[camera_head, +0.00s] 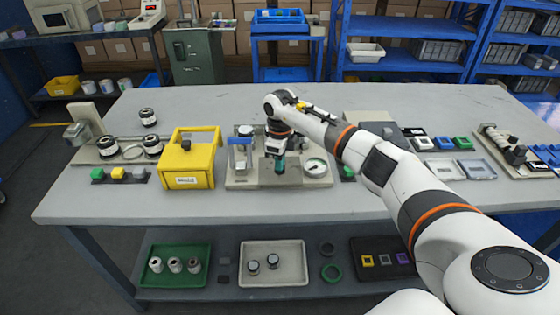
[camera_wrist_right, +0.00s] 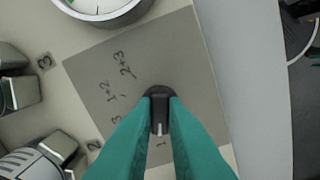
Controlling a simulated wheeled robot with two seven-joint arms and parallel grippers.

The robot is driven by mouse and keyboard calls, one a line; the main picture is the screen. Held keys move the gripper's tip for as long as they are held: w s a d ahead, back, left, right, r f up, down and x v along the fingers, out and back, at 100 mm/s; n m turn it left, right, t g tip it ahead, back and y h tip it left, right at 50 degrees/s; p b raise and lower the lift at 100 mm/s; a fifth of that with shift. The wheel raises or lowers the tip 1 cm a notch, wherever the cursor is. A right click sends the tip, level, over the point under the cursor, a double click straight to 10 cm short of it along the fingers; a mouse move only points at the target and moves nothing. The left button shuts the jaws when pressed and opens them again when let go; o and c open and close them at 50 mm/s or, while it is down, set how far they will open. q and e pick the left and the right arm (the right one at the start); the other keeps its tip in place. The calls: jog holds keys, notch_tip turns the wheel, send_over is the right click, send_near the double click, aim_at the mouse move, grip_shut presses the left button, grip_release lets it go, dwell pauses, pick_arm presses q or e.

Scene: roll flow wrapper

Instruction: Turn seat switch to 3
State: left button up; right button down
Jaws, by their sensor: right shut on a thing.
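The seat switch is a small black knob (camera_wrist_right: 160,118) on a grey panel (camera_wrist_right: 95,85) in the right wrist view. A white line on the knob points down toward the printed "1". The marks "3", "1+2" and "2+3" are printed up and to the left of the knob. My right gripper (camera_wrist_right: 160,98), with teal fingers, is shut around the knob. In the head view my right gripper (camera_head: 280,166) is over the middle of a beige board (camera_head: 238,183) on the table and hides the knob. My left gripper is not in view.
A round gauge (camera_head: 316,167) stands right of my gripper on the board. A blue-handled part (camera_head: 239,142) stands to its left. A yellow box (camera_head: 188,172) is farther left. My right arm crosses the table's right part. The grey table (camera_head: 110,212) is clear along its front.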

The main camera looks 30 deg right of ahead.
jog(key=m+p, duration=0.1)
jog(key=m, duration=0.5)
jog(key=shift+r+m, duration=0.1)
jog(key=shift+m, duration=0.2)
jog(key=m+p, duration=0.1)
jog(key=m, duration=0.2)
jog(key=shift+m+p, duration=0.7)
jog(key=shift+m, duration=1.2)
jog(key=c, duration=1.5)
grip_release()
jog(key=shift+o, duration=0.2)
notch_tip(320, 180, up, 12)
jog(key=b, duration=0.2)
